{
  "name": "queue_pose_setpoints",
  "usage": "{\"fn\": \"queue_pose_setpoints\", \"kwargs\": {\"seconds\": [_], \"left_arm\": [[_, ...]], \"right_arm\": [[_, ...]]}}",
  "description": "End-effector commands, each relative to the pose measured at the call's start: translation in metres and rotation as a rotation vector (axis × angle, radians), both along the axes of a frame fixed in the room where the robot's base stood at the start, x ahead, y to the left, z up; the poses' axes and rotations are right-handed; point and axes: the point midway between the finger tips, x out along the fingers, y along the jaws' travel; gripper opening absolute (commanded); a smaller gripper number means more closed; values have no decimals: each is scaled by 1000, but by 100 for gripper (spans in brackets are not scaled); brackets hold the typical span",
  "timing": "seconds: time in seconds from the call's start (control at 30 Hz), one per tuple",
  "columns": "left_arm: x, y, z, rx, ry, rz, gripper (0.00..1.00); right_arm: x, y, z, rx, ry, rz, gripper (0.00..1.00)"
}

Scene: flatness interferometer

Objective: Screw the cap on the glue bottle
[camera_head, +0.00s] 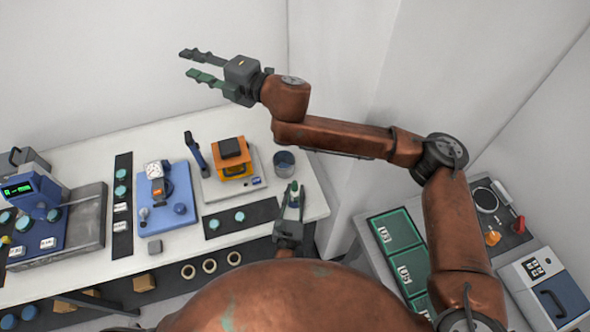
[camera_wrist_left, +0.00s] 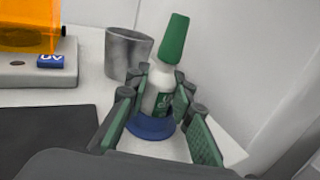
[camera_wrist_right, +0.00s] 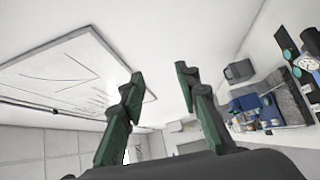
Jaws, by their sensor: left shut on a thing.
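The white glue bottle (camera_wrist_left: 157,88) with a green label stands upright on or in a round blue base (camera_wrist_left: 152,128). The green cap (camera_wrist_left: 174,40) sits at its top; I cannot tell whether it is threaded on. My left gripper (camera_wrist_left: 158,105) is shut on the bottle, with its fingers on both sides of the body. In the head view the left gripper (camera_head: 293,207) is at the right end of the white table, the bottle partly hidden in it. My right gripper (camera_head: 199,66) is open and empty, raised high above the back of the table; its fingers also show in the right wrist view (camera_wrist_right: 160,95).
A grey cup (camera_head: 284,163) stands just behind the bottle. A dark mat (camera_head: 240,219) lies beside the left gripper. A wall closes the right side.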

Motion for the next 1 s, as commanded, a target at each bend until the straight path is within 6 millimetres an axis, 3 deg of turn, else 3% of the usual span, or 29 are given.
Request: {"fn": "queue_pose_setpoints", "kwargs": {"seconds": [0.1, 0.17, 0.37, 0.57, 0.7, 0.83, 1.0], "left_arm": [[0, 0, 0, 0, 0, 0, 0], [0, 0, 0, 0, 0, 0, 0], [0, 0, 0, 0, 0, 0, 0], [0, 0, 0, 0, 0, 0, 0], [0, 0, 0, 0, 0, 0, 0], [0, 0, 0, 0, 0, 0, 0], [0, 0, 0, 0, 0, 0, 0]], "right_arm": [[28, -20, -45, -153, 53, -103, 30], [37, -31, -70, -241, 82, -139, 30], [41, -74, -153, -566, 177, -179, 30], [11, -124, -227, -909, 268, -100, 30], [-23, -163, -267, -1139, 327, 20, 30], [-55, -196, -290, -1311, 370, 154, 30], [-85, -224, -302, -1448, 401, 298, 30]]}}
